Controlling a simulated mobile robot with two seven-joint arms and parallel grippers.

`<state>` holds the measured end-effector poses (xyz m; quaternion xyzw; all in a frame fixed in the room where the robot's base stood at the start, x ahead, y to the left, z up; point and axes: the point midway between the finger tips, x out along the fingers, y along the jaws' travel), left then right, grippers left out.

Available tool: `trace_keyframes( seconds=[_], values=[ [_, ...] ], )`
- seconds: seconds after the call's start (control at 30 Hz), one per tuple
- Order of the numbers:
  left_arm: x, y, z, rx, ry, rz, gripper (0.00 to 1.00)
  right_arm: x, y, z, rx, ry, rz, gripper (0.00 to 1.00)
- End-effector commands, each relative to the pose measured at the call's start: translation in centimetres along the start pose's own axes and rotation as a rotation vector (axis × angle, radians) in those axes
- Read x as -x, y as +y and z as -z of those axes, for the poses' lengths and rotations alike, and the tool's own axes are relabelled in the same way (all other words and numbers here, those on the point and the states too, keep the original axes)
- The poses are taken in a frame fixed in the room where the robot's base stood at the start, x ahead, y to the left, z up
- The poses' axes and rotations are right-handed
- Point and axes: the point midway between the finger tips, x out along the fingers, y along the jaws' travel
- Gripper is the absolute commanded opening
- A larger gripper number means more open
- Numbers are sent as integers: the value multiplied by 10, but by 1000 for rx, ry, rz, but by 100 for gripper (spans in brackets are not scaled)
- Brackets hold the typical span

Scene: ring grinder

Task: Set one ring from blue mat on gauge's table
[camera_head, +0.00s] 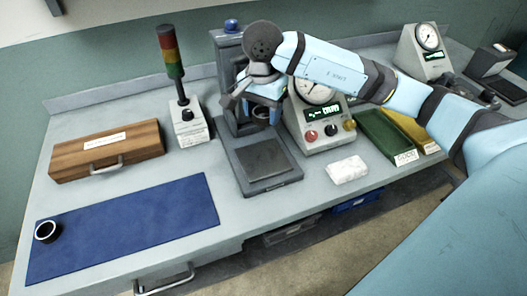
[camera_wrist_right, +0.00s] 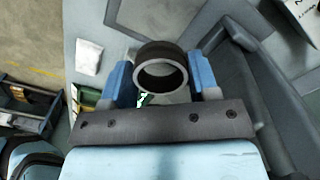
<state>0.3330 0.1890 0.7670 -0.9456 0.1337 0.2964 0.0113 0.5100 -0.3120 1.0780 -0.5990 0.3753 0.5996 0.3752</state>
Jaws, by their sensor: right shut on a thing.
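The blue mat (camera_head: 130,225) lies at the left front of the bench, with one dark ring (camera_head: 47,231) on its left end. My right gripper (camera_head: 258,104) is shut on another dark ring (camera_wrist_right: 161,72), with its blue fingers on either side of it. It holds this ring in front of a grey column stand (camera_head: 229,50), above the stand's base with a dark plate (camera_head: 265,159). The held ring is mostly hidden by the gripper in the head view. A dial box (camera_head: 318,118) with a lit display stands just right. My left gripper is out of view.
A wooden case (camera_head: 108,152) and a signal lamp post (camera_head: 188,122) stand left of the column stand. A white cloth (camera_head: 347,170), a green tray (camera_head: 385,137) and a yellow tray (camera_head: 416,130) lie right. Another dial device (camera_head: 424,52) stands far right.

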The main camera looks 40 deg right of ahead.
Motion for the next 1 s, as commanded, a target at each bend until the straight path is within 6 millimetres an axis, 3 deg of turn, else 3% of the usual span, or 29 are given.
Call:
trace_keyframes(
  seconds=[0.1, 0.3, 0.57, 0.8, 1.0],
  values=[
    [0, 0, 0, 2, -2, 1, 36, -34, 1, 0, -1, -3, -6, 28],
    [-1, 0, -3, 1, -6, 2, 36, -77, 0, 0, 0, -1, -2, 28],
    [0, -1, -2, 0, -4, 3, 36, -98, 0, 0, 0, -1, 0, 28],
    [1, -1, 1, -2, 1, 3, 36, -131, 0, 0, 0, 0, -1, 28],
    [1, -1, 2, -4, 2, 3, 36, -135, 0, 0, 1, 1, 1, 28]
  ],
)
